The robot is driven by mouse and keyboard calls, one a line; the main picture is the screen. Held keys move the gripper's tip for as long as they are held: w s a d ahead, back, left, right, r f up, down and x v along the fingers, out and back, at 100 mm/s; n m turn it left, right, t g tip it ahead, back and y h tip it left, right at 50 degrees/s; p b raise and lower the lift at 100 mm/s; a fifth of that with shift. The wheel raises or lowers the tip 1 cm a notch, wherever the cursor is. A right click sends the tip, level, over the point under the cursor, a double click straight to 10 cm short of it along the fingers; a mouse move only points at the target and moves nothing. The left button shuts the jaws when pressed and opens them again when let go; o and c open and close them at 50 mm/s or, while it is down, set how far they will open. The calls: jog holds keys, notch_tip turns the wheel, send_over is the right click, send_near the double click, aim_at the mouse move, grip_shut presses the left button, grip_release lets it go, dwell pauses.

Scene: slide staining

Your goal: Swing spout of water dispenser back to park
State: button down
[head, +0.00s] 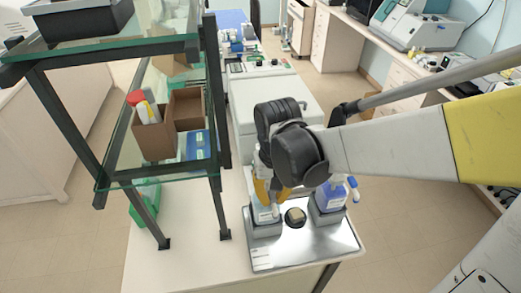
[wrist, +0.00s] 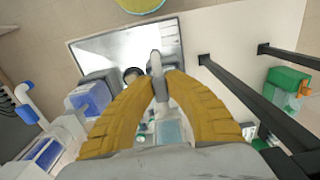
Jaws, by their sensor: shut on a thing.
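My gripper (wrist: 161,84) has its yellow fingers closed on a grey spout (wrist: 155,62) in the wrist view. The spout's tip extends past the fingers over the metal tray (wrist: 110,50). A dispenser with a pale blue body (wrist: 172,132) lies below the fingers and is partly hidden by them. In the head view my gripper (head: 268,190) is over the left dispenser, whose grey base (head: 264,229) shows at the tray's left side. A second dispenser (head: 331,197) with blue liquid stands on the right, apart from the gripper. The held spout is mostly hidden there.
A dark round piece (head: 295,216) with a tan block sits between the dispensers. A black-framed glass shelf (head: 152,168) stands close on the left, holding cardboard boxes (head: 188,108). A white machine (head: 270,95) is behind. The tray's front (head: 305,250) is clear.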

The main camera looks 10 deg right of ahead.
aim_at(272, 196)
jog(key=c, duration=1.4)
grip_release()
notch_tip(272, 196, up, 12)
